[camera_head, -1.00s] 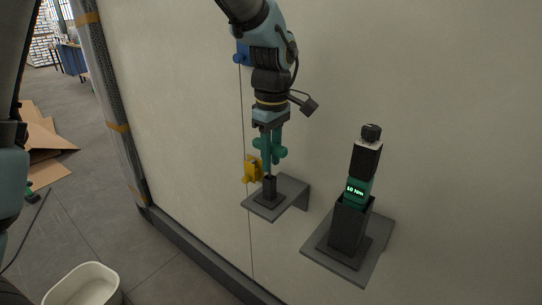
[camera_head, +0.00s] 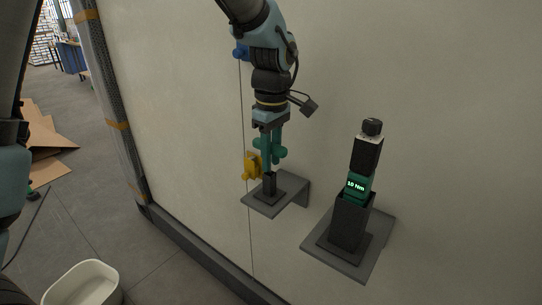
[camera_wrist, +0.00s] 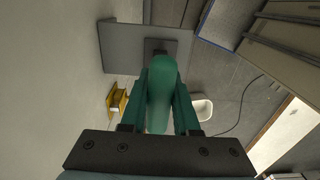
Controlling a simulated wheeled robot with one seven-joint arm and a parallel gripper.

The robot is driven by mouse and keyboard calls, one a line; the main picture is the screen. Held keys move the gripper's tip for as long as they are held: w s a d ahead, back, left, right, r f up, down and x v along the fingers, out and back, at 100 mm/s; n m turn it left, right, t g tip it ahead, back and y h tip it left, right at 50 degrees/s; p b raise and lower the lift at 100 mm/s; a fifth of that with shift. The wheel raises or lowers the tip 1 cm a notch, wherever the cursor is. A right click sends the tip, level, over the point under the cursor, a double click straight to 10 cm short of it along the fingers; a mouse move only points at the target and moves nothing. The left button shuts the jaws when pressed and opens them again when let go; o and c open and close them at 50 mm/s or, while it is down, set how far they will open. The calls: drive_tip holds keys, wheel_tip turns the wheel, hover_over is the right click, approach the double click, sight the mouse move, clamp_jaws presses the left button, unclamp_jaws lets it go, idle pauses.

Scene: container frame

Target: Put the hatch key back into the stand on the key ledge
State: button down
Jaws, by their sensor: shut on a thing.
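The green hatch key (camera_head: 280,149) hangs below my gripper (camera_head: 267,150), which is shut on it. In the wrist view the key (camera_wrist: 161,88) fills the space between the two fingers and points away from the camera. The stand (camera_head: 269,187) is a small dark upright socket on the grey key ledge (camera_head: 291,200). The key's lower end is right at the top of the stand; I cannot tell how far inside it is. In the wrist view the ledge (camera_wrist: 125,45) lies beyond the key, and the key partly hides the stand (camera_wrist: 157,46).
A yellow fitting (camera_head: 251,166) is on the wall just left of the stand. A second ledge (camera_head: 346,265) to the right bears a dark holder (camera_head: 347,222) with a tool showing a lit "10 Nm" display (camera_head: 357,186). A white bin (camera_head: 83,285) stands on the floor.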

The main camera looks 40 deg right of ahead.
drive_tip(key=shift+f+b, duration=0.3)
drive_tip(key=shift+f, duration=0.25)
idle(0.4)
drive_tip(key=c, duration=0.6)
unclamp_jaws()
drive_tip(key=shift+r, duration=0.1)
wheel_tip(320, 180, up, 11)
drive_tip(key=shift+s+f+b, duration=0.1)
drive_tip(key=shift+f+b, duration=0.1)
drive_tip(key=shift+b, duration=0.8)
wheel_tip(320, 180, up, 6)
drive_tip(key=p, duration=0.5)
